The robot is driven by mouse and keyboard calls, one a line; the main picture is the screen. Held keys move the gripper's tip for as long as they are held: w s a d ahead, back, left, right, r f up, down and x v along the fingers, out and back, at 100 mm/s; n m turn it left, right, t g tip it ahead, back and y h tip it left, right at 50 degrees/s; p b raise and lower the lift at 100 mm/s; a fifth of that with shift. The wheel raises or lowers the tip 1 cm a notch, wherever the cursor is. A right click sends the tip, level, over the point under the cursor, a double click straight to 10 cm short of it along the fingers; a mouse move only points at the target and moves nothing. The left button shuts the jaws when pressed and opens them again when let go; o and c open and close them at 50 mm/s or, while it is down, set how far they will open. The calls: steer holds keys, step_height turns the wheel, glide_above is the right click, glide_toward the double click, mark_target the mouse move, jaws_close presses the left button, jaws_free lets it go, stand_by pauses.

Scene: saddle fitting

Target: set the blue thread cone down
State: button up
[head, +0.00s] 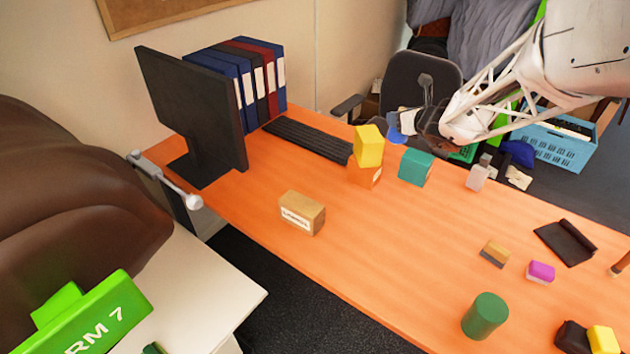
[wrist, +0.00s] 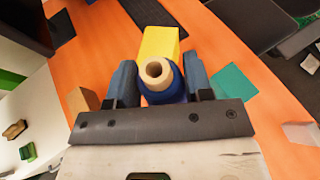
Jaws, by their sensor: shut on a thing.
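The blue thread cone (wrist: 178,92) has a cream tube end that faces the camera in the wrist view. It sits between the two fingers of my gripper (wrist: 160,84), which is shut on it. In the head view the blue cone (head: 396,134) shows partly below my gripper (head: 410,122), beyond the yellow block, and its tube end looks pale. It appears held up off the orange desk; its underside is hidden, and I cannot tell the height of the gap.
A yellow block (head: 369,146) stands on an orange block (head: 364,174). A teal block (head: 415,168) is to their right. A keyboard (head: 308,139), monitor (head: 192,108) and tan labelled box (head: 302,213) lie left. The desk (head: 395,245) is clear in its middle.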

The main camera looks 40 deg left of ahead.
steer(key=s+a+f+n+g, duration=0.1)
steer(key=s+a, duration=0.2)
steer(key=a, duration=0.9)
steer(key=s+a+f, duration=0.1)
steer(key=s+a, duration=0.2)
steer(key=a, duration=0.9)
step_height(320, 180, down, 11)
steer(key=shift+s+a+y, duration=0.15)
steer(key=shift+s+y, duration=0.15)
steer(key=shift+f, duration=0.15)
steer(key=shift+f, duration=3)
steer(key=shift+f, duration=1.9)
